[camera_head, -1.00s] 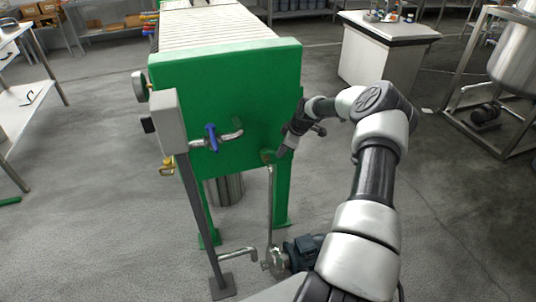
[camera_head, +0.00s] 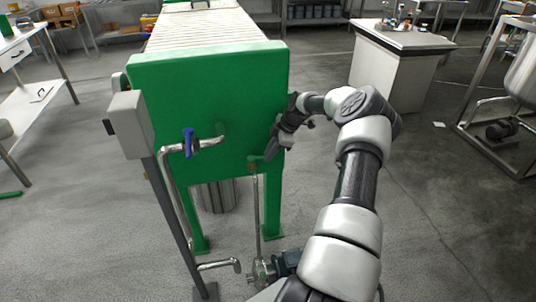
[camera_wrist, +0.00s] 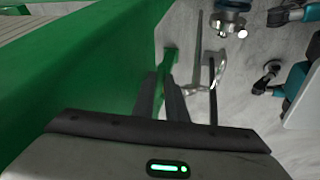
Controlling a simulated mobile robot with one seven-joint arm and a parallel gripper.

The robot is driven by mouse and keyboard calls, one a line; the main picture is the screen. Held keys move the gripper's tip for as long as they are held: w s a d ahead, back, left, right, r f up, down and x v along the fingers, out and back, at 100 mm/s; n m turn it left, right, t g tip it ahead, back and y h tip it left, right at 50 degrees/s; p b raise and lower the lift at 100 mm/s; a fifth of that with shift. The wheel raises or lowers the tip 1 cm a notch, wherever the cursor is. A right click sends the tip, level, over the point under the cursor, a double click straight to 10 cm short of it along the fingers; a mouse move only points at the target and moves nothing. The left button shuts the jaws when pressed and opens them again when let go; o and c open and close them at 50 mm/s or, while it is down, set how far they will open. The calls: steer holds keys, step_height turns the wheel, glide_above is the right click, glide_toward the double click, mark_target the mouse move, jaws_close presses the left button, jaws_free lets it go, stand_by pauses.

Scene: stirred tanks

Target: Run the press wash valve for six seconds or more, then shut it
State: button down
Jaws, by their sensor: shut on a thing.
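The green press (camera_head: 205,100) fills the middle of the head view. A blue valve handle (camera_head: 189,143) stands roughly upright across a bent metal pipe at its front. My gripper (camera_head: 271,154) is at the lower right of the press front, well to the right of the blue handle. Its fingers are by a small fitting with a green lever (camera_head: 256,159) atop a thin upright pipe. In the wrist view, the gripper (camera_wrist: 160,105) is close beside the press wall. It seems shut on the green lever, but the grip itself is mostly hidden.
A grey box on a post (camera_head: 130,122) stands left of the blue handle. A pump (camera_head: 270,268) is on the floor below the press. A white cabinet (camera_head: 390,62) and a tank frame (camera_head: 490,110) stand at the right, with open floor between.

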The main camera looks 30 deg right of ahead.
steer(key=shift+w+d, duration=0.1)
steer(key=shift+w, duration=0.05)
stand_by(0.5)
steer(key=c, duration=1.8)
jaws_free()
steer(key=shift+o, duration=0.2)
steer(key=p+v, duration=0.3)
steer(key=v, duration=1.4)
steer(key=shift+r, duration=0.25)
steer(key=shift+d, duration=0.15)
steer(key=shift+c, duration=0.3)
